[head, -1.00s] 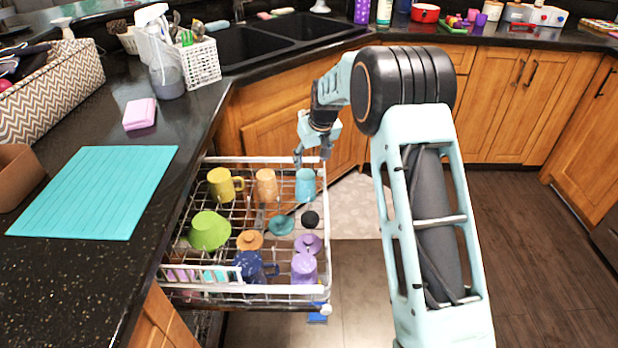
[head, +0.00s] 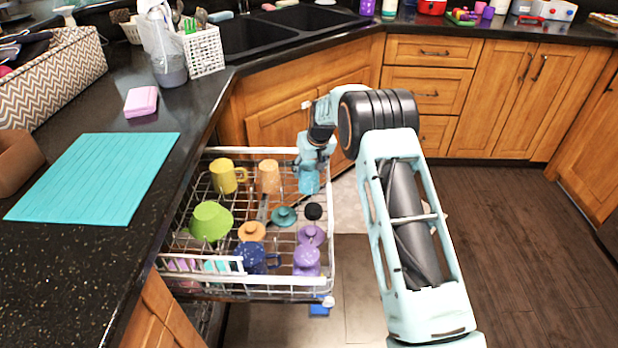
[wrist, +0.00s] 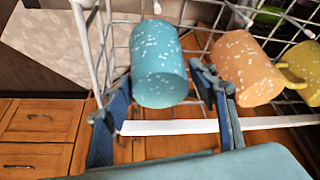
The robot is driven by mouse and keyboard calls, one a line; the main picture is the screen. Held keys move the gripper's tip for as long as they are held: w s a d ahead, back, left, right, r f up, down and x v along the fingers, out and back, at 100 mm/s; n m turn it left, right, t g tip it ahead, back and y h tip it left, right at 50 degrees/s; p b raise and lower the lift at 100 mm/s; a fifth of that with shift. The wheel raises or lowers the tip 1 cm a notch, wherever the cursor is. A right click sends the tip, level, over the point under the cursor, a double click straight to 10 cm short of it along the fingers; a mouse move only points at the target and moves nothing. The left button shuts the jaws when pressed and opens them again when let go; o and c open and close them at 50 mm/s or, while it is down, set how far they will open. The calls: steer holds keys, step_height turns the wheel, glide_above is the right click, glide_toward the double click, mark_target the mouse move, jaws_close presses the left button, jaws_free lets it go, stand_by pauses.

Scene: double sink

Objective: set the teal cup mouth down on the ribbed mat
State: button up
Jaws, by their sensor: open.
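The teal cup (head: 309,183) stands in the far right corner of the pulled-out dishwasher rack (head: 330,235). It also shows with white speckles in the wrist view (wrist: 158,62). My gripper (head: 312,160) is at the cup's upper part in the head view. In the wrist view my gripper (wrist: 160,92) has its fingers apart, one on each side of the cup's near end, with gaps showing. The cup's mouth is hard to make out. The ribbed mat (head: 98,178) is turquoise, flat and empty on the left counter.
An orange cup (head: 268,177) stands close left of the teal cup, with a yellow mug (head: 226,178) beyond it. A green cup (head: 211,221), a blue mug (head: 252,257) and purple cup (head: 307,260) share the rack. A pink sponge (head: 141,101) lies behind the mat.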

steer(key=shift+f, duration=0.1)
steer(key=c, duration=0.9)
